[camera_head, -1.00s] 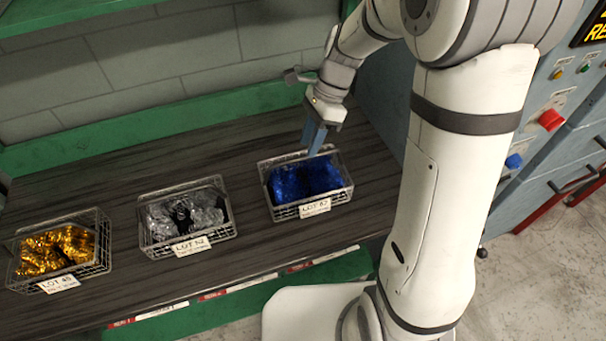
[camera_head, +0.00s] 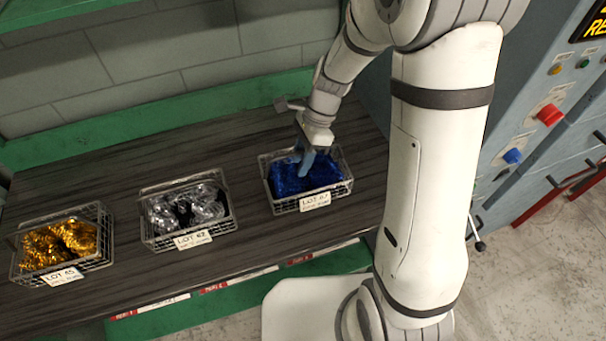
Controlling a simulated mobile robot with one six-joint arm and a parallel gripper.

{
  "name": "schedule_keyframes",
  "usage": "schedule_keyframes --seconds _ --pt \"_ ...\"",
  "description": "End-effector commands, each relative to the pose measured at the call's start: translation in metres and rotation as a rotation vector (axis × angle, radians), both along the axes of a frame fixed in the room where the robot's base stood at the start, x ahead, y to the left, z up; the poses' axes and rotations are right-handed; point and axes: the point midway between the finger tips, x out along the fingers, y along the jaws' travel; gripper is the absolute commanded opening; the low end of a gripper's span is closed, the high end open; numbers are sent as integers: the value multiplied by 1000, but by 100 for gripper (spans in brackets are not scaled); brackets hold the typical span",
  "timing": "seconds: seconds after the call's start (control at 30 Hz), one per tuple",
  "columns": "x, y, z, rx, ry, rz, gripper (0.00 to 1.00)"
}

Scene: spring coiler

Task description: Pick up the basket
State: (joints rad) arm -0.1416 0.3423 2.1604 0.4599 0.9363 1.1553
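Three wire baskets stand in a row on the dark wooden shelf. The right basket (camera_head: 341,190) holds blue material and has a white "LOT 67"-like tag. The middle basket (camera_head: 165,243) holds silver coils, and the left basket (camera_head: 98,262) holds gold coils. My gripper (camera_head: 305,168) points down over the right basket, its blue-grey fingers at the far side of the blue contents. I cannot tell whether the fingers touch the basket's rim or the contents. The gap between the fingers is too small to make out.
The dark shelf (camera_head: 130,178) has free room behind and between the baskets. A green back rail (camera_head: 150,134) and a block wall stand behind. A machine panel with a red button (camera_head: 549,114) and a blue button (camera_head: 513,156) is at the right.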

Motion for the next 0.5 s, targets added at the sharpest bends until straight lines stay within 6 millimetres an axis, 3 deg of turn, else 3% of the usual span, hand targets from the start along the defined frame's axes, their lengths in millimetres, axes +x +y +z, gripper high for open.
schedule_keyframes --seconds 0.5 --pt "0 -1 -4 0 0 -1 35"
